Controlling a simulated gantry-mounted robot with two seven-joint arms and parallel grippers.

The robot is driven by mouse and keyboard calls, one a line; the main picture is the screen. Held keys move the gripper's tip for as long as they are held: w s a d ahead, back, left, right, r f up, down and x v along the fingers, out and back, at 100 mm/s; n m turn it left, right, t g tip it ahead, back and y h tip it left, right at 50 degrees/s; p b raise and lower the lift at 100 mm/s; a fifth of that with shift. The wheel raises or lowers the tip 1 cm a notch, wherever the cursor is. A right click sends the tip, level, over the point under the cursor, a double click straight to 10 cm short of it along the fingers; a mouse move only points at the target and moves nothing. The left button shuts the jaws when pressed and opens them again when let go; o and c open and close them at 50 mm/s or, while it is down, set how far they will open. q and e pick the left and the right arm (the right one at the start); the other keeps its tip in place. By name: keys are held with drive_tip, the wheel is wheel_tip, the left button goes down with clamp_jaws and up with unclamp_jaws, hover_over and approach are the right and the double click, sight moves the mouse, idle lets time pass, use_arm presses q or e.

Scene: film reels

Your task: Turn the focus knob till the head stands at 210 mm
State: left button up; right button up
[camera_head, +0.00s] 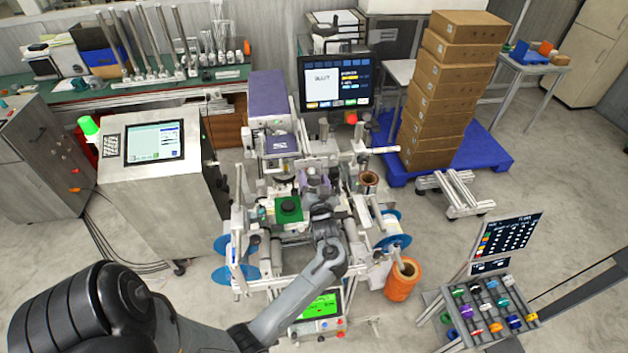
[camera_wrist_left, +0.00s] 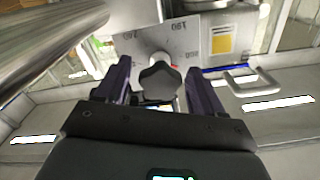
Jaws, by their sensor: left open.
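The focus knob (camera_wrist_left: 160,82) is a dark grey lobed knob on a light plate, seen in the left wrist view. My left gripper (camera_wrist_left: 157,66) is open, with one dark purple finger on each side of the knob and a visible gap on both sides. The scale plate (camera_wrist_left: 130,45) behind the knob carries printed numbers that appear upside down; one seems to be 190. A small red mark shows near the knob; the exact reading is unclear. In the head view my left gripper (camera_head: 315,184) is at the middle of the machine, and the knob cannot be made out there.
The machine (camera_head: 278,275) has blue reels (camera_head: 393,240) at its sides and a monitor (camera_head: 336,82) behind. A green-screened panel (camera_head: 320,306) is at its front. Stacked boxes (camera_head: 442,100) stand behind.

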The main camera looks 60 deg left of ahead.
use_arm(q)
drive_tip(key=c, duration=1.1)
drive_tip(key=shift+o, duration=0.2)
drive_tip(key=m+p, duration=0.3)
drive_tip(key=p, duration=0.2)
drive_tip(key=shift+r+m, duration=0.3)
drive_tip(key=shift+m, duration=0.1)
drive_tip(key=shift+f+m+p, duration=0.15)
drive_tip(key=shift+m+p, duration=0.25)
drive_tip(key=shift+m, duration=0.1)
drive_tip(key=shift+f+m, duration=0.25)
drive_tip(key=shift+m, duration=0.05)
drive_tip(key=shift+f, duration=0.1)
drive_tip(key=o, duration=1.1)
drive_tip(key=shift+c, duration=0.2)
